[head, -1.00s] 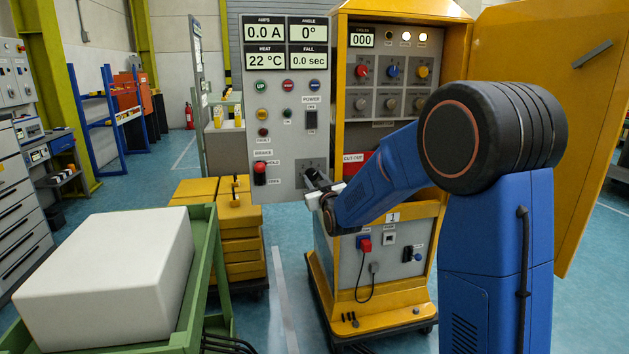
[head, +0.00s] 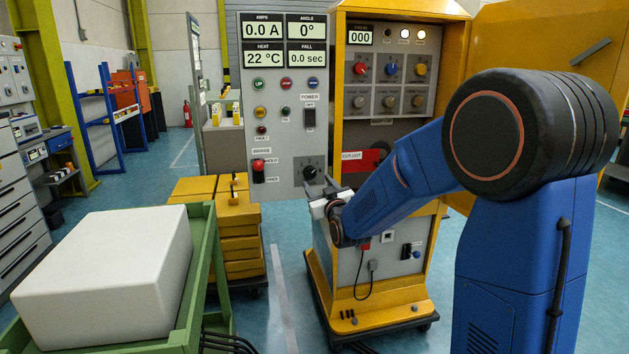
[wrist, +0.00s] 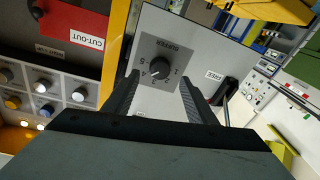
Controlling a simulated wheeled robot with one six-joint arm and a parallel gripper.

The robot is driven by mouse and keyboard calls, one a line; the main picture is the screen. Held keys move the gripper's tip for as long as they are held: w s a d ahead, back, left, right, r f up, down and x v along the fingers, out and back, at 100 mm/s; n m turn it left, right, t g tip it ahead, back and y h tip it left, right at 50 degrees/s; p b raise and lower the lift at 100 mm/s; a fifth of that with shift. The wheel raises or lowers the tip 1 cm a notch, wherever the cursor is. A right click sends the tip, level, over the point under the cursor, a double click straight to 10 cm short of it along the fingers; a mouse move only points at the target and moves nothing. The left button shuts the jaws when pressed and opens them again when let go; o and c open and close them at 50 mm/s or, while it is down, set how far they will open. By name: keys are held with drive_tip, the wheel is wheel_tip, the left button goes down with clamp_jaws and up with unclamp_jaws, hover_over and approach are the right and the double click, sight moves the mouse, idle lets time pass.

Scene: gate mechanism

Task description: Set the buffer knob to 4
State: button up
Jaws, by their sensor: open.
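The buffer knob is a round black knob (wrist: 160,69) on a grey square plate at the bottom of the light grey control panel. The wrist view shows it upside down, with a BUFFER label and small numbers around it. Its pointer is too small to read surely. In the head view, the knob (head: 310,172) is at the panel's lower right. My gripper (wrist: 160,92) is open and empty. Its two dark ribbed fingers lie either side of the knob in the wrist view, apparently short of it. In the head view, my gripper (head: 327,190) is just below and right of the knob.
The control panel (head: 285,110) has displays, buttons, a power switch and a red-topped brake lever (head: 258,170). A yellow cabinet (head: 340,270) stands behind with its door open. A red CUT-OUT piece (wrist: 75,28) is beside the panel. A green cart (head: 200,290) with a white box is at left.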

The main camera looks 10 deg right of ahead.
drive_tip(key=s+d+f, duration=0.1)
drive_tip(key=s, duration=1)
drive_tip(key=shift+s, duration=0.25)
drive_tip(key=s+d+f+m+g, duration=0.1)
drive_tip(key=s+f+g, duration=0.2)
drive_tip(key=s, duration=1)
drive_tip(key=s+d+f+m+g+h, duration=0.1)
drive_tip(key=s+g, duration=0.5)
drive_tip(key=s, duration=0.7)
drive_tip(key=s+d+f+m+g, duration=0.1)
drive_tip(key=s+d+f+g, duration=0.2)
drive_tip(key=s, duration=1)
drive_tip(key=shift+d+f+g+h, duration=0.2)
drive_tip(key=shift+f+g+h, duration=0.1)
drive_tip(key=shift+f+g, duration=0.75)
drive_tip(key=shift+s+r, duration=0.1)
drive_tip(key=shift+c, duration=0.4)
